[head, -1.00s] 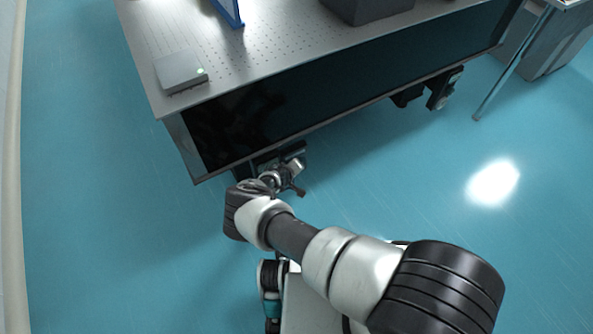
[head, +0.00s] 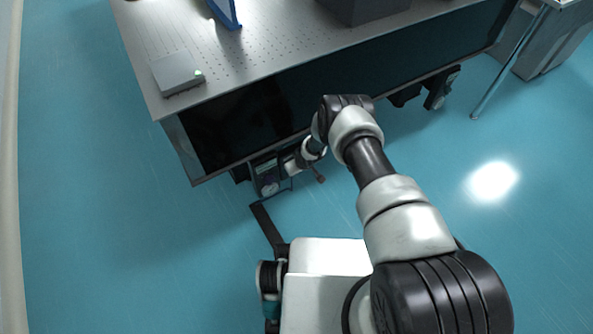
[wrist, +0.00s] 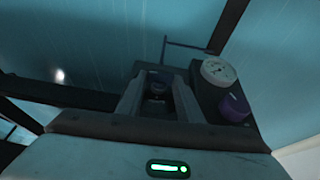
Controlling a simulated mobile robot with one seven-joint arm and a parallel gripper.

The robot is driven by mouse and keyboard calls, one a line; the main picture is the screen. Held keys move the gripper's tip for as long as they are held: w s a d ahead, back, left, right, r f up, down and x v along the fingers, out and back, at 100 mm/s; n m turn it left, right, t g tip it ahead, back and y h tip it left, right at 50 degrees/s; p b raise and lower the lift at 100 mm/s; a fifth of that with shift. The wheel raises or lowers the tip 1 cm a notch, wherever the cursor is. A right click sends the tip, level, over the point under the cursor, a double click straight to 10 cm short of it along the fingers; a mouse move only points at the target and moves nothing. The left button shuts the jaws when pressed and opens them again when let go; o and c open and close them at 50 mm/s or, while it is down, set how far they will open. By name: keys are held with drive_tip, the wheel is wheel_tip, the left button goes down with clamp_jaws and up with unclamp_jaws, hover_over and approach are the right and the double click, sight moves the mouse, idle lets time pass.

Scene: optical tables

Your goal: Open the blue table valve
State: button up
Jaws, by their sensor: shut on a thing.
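The valve unit (head: 267,176) is a dark box under the front left edge of the optical table. In the wrist view it carries a round white gauge (wrist: 218,70) and a purple-blue knob (wrist: 235,107), to the right of my gripper (wrist: 158,92). My gripper's two fingers stand either side of a small dark knob (wrist: 157,88) and are shut on it. Its colour is hard to tell in the shade. In the head view my gripper (head: 286,165) reaches the unit from the right, and its fingertips are hard to make out.
The optical table (head: 230,75) overhangs the unit. A small grey box (head: 176,73), a blue frame (head: 226,14) and a dark box (head: 362,8) stand on it. Another dark unit (head: 440,88) hangs under its right end. The blue floor (head: 110,240) is clear on the left.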

drive_tip(key=shift+d+f+y, duration=0.1)
drive_tip(key=shift+d+y, duration=0.05)
drive_tip(key=shift+y, duration=0.15)
idle(0.4)
drive_tip(key=o, duration=1.1)
drive_tip(key=shift+r, duration=0.2)
drive_tip(key=p+v, duration=0.6)
drive_tip(key=v, duration=1.1)
drive_tip(key=shift+w+d+r, duration=0.1)
drive_tip(key=shift+w, duration=0.1)
